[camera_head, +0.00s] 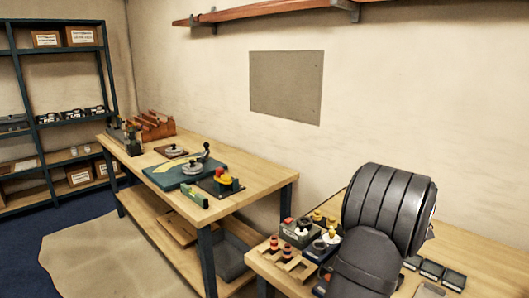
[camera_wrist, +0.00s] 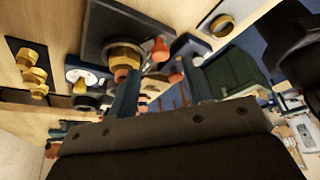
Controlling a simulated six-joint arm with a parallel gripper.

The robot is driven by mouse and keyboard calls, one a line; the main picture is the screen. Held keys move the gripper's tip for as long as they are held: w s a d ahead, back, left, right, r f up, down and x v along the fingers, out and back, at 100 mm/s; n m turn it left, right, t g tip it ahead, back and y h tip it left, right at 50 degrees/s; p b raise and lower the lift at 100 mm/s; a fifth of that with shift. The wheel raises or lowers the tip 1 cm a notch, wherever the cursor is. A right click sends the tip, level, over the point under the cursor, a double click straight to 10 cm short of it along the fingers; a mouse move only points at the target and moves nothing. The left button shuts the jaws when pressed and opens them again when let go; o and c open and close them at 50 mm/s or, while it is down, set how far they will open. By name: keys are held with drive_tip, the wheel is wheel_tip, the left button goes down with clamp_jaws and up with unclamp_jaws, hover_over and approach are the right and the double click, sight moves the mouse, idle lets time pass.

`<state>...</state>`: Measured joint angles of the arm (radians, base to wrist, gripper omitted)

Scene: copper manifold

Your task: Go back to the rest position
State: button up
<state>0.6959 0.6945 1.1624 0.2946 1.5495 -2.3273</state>
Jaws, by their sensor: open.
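My gripper (camera_wrist: 158,78) shows in the wrist view with its two fingers spread apart and nothing clearly held between them. A brass hex fitting (camera_wrist: 126,55) on a dark block lies beyond the left fingertip; I cannot tell how far apart they are. In the head view my dark arm covers part of the near bench (camera_head: 478,262), and my gripper is hidden there.
Small fixtures and fittings (camera_head: 300,232) crowd the near bench left of my arm. Dark blocks (camera_head: 443,275) lie to its right. The far bench (camera_head: 250,176) holds a green mat (camera_head: 160,180) and tools. A wall shelf (camera_head: 270,14) hangs above.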

drive_tip(key=shift+x, duration=2.3)
